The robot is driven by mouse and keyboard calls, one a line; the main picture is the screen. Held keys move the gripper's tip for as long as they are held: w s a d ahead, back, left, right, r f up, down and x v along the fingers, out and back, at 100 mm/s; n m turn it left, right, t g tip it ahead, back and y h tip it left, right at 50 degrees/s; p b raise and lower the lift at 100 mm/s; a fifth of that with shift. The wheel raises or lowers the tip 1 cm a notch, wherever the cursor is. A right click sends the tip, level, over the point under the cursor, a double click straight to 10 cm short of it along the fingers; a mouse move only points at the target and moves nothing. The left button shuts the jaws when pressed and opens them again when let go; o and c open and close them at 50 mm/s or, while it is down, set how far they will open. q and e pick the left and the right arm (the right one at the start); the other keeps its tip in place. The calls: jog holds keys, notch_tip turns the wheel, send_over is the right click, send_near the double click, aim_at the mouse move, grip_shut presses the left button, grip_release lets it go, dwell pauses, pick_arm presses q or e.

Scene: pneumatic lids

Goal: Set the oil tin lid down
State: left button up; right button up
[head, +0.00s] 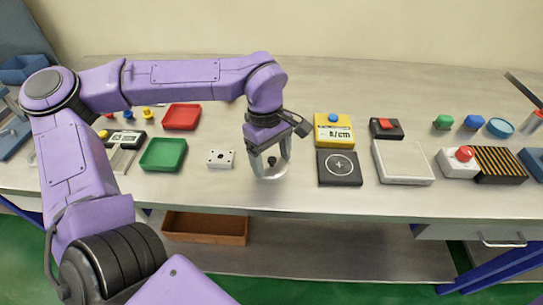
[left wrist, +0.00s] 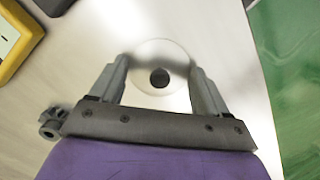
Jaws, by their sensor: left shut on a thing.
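The oil tin lid is a pale round disc with a dark knob at its centre; it shows in the left wrist view (left wrist: 160,58) between the two fingers. In the head view the lid (head: 270,179) is at the fingertips, near the front middle of the table. My left gripper (head: 271,163) points down and is shut on the lid; its fingers also show on either side of the lid in the left wrist view (left wrist: 157,84). Whether the lid touches the table or hangs just above it I cannot tell. My right gripper is not in view.
A white block with holes (head: 221,159) lies left of the lid, with a green tray (head: 163,155) and red tray (head: 182,116) beyond. To the right are a black plate (head: 339,168), a yellow box (head: 333,128) and a white slab (head: 403,162). Bare table lies behind the gripper.

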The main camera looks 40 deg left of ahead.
aim_at(266, 162)
pick_arm(q)
jog(key=shift+s, duration=0.15)
jog(key=o, duration=1)
jog(key=shift+f, duration=0.1)
notch_tip(266, 162, up, 12)
jog(key=a, duration=0.1)
jog(key=shift+w+a+p, duration=0.25)
jog(key=shift+a+p, duration=0.1)
jog(key=shift+p, duration=0.05)
